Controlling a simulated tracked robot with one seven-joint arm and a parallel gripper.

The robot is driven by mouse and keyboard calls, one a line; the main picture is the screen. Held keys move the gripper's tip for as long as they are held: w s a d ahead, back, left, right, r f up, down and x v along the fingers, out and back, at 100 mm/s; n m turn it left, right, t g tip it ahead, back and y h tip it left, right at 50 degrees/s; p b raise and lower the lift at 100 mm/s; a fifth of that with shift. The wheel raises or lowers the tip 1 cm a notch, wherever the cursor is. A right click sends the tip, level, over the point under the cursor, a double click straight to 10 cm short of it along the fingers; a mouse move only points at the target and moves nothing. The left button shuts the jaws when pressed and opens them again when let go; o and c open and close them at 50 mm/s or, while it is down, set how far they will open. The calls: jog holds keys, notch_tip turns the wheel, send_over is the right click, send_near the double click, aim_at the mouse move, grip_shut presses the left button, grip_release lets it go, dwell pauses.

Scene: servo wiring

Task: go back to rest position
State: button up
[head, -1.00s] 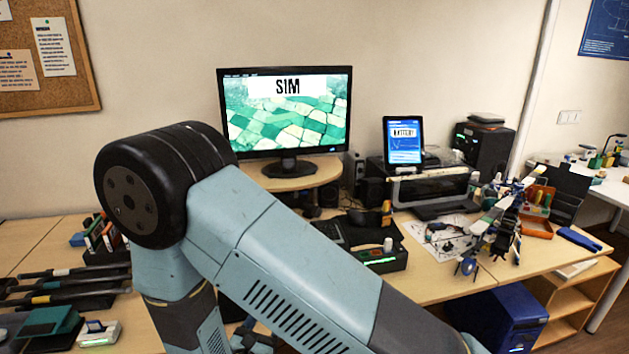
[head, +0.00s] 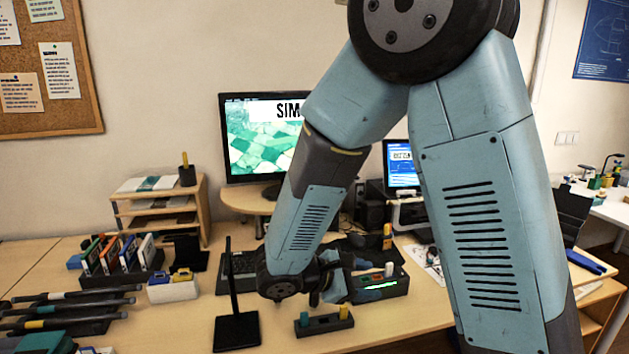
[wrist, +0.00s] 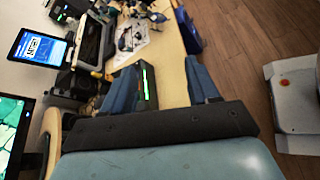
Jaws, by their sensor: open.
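My gripper shows in the wrist view (wrist: 162,88) with its two blue fingers spread apart and nothing between them. A black box with a green light strip (wrist: 147,84) lies beyond the fingers, apart from them as far as I can tell. In the head view my blue-grey arm is folded, with its elbow high at the top and its forearm reaching down over the middle of the desk. The wrist is near the black box (head: 385,288) there, and the fingers are partly hidden, small and hard to make out.
A monitor (head: 255,140) and a tablet (head: 400,160) stand behind my arm. A black stand (head: 236,330) and a small block holder (head: 324,321) are close to the wrist. A rack of coloured boxes (head: 120,258) and a wooden shelf (head: 155,207) stand left. The arm hides much of the right side.

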jog(key=s+d+r+m+y, duration=0.6)
jog(key=r+m, duration=0.2)
jog(key=r, duration=0.1)
jog(key=s+d+r+m+y, duration=0.6)
jog(key=s+d+r+m, duration=0.1)
jog(key=r+m, duration=0.1)
jog(key=shift+s+r+m, duration=0.25)
jog(key=shift+r+m, duration=0.05)
jog(key=shift+r, duration=0.05)
dwell(0.5)
